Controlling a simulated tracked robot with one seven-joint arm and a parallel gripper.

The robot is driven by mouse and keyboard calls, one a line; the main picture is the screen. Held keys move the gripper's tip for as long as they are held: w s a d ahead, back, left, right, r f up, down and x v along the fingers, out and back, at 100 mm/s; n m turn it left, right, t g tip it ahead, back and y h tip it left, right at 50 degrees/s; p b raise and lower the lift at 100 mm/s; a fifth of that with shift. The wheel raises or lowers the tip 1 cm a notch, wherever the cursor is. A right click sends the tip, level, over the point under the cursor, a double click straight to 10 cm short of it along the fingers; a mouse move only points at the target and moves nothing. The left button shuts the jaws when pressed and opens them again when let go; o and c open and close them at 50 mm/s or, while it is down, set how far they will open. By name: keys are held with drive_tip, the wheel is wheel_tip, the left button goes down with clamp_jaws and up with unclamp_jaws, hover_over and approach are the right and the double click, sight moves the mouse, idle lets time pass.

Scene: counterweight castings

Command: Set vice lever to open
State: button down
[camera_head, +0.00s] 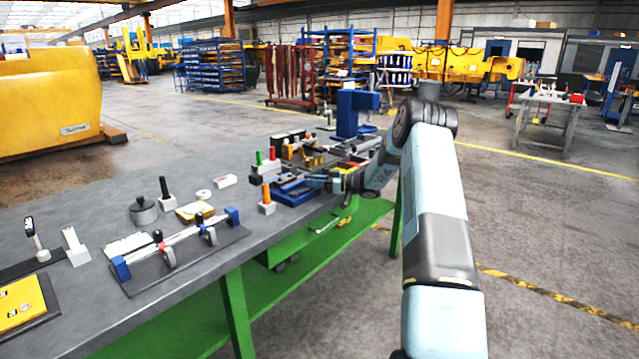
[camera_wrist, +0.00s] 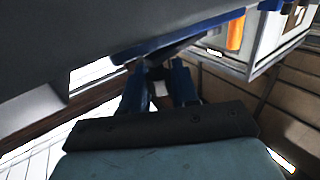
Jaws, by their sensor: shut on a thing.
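The blue vice (camera_head: 290,192) sits near the right edge of the grey workbench. My gripper (camera_head: 314,182) reaches to its right side from the right. In the wrist view, my gripper (camera_wrist: 158,78) has its two blue fingers on either side of a small pale piece, which I take to be the vice lever (camera_wrist: 158,88). The gripper is shut on it. A blue part (camera_wrist: 190,38) of the vice lies just beyond the fingertips. In the head view the lever is too small and covered by the gripper to make out, so its angle cannot be told.
On the workbench (camera_head: 105,195), a block with an orange handle (camera_head: 266,204) stands just left of the vice. Red and green handles (camera_head: 265,160) stand behind it. A blue press (camera_head: 350,115) rises behind my gripper. A clamp rail (camera_head: 180,238) lies nearer the front.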

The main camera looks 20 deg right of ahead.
drive_tip(key=shift+d, duration=0.15)
drive_tip(key=c, duration=1.1)
unclamp_jaws()
drive_tip(key=shift+o, duration=0.6)
drive_tip(key=v, duration=1.3)
drive_tip(key=shift+d, duration=0.4)
drive_tip(key=shift+f, duration=0.1)
